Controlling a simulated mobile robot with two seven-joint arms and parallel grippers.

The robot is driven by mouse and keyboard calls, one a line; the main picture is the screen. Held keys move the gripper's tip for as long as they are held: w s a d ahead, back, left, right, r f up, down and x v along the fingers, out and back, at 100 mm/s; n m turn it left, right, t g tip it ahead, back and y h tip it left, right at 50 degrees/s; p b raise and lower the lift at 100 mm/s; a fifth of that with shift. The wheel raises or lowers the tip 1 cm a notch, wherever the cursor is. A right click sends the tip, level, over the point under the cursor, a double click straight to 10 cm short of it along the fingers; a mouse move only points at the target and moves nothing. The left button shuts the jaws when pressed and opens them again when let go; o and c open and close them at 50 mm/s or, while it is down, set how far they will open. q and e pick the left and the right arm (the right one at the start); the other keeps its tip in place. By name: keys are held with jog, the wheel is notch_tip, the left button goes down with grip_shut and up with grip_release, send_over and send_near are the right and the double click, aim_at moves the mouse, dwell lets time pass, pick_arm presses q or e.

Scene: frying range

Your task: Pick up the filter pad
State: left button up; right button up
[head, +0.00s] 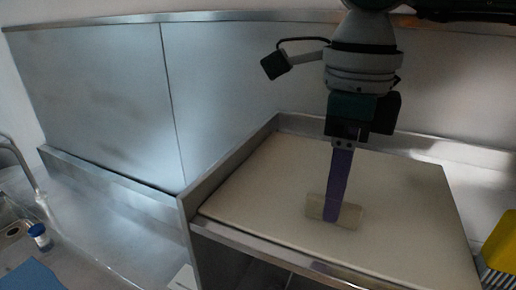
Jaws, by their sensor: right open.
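A small pale beige rectangular pad (350,215), which looks like the filter pad, lies on the wide cream board near its front edge. My right gripper (332,210) comes down from above with its purple fingers pointing at the pad. The fingers show nearly edge-on, one hiding the other. Their tips overlap the middle of the pad in the head view and hide part of it. The jaws are open; whether they touch the pad cannot be told. My left gripper is out of view.
The cream board (270,180) is otherwise bare, with a raised metal wall along its left and back. A yellow object (503,245) stands at the right edge. A small blue-capped container (39,236) and a blue item (32,276) are at lower left.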

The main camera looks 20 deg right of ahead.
jog(key=shift+f+p, duration=0.4)
jog(key=shift+f, duration=0.9)
grip_shut()
